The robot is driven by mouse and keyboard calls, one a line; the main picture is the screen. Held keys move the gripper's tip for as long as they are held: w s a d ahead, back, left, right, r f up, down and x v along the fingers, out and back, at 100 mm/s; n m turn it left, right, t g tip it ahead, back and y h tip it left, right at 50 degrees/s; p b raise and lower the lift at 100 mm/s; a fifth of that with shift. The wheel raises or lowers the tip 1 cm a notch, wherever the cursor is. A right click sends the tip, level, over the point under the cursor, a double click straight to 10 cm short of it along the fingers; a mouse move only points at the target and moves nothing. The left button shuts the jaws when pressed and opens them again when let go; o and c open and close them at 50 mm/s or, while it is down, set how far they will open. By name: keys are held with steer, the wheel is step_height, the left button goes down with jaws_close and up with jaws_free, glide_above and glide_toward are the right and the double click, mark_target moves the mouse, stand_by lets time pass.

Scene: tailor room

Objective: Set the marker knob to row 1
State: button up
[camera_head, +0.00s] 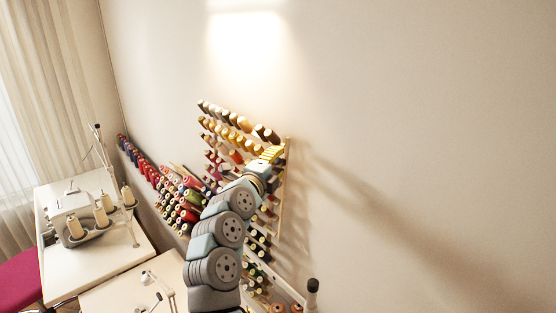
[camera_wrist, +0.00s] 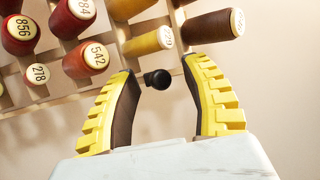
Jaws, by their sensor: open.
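A small black round knob (camera_wrist: 157,79), which looks like the marker knob, shows in the wrist view between my fingertips, with a visible gap on either side. My gripper (camera_wrist: 161,68) has yellow ribbed fingers with dark inner pads; it is open and empty. In the head view my gripper (camera_head: 272,153) is at the right edge of the thread rack (camera_head: 288,160), near its upper rows. I cannot make out this knob in the head view, where my gripper and arm cover that part. Row labels are not readable.
Numbered spools show close by in the wrist view, among them a yellow one (camera_wrist: 148,42) and a brown one (camera_wrist: 208,27). A black-topped post (camera_head: 312,286) stands at lower right. A sewing machine (camera_head: 75,215) is on a white table at left. The wall to the right is bare.

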steer(key=shift+w+d, duration=0.15)
steer(key=shift+w, duration=0.15)
jaws_close()
steer(key=shift+r, duration=0.1)
